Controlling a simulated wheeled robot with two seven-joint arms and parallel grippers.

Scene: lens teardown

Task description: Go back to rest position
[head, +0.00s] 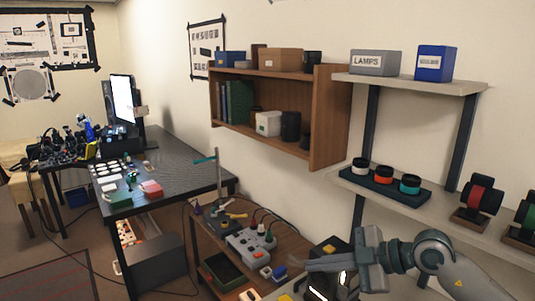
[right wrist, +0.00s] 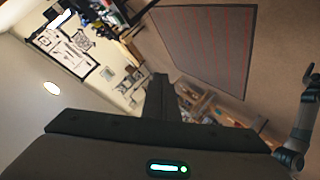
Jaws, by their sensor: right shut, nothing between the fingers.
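My right gripper (head: 318,264) is at the lower right of the head view, its fingers pointing left. It is shut and empty, in front of the low wooden bench (head: 208,245) and below the right-hand shelves. In the right wrist view its dark fingers (right wrist: 160,95) stand together in the middle, with nothing between them. My left gripper is not in the head view. A grey arm part of mine shows at the right edge of the right wrist view, too small to tell more.
A power strip (head: 250,246) with plugs and cables sits on the bench near my right gripper. A shelf (head: 440,217) at right holds a tray of coloured lens rings (head: 384,180) and spools (head: 478,200). A dark worktable (head: 185,165) stands at left. Open floor shows at lower left.

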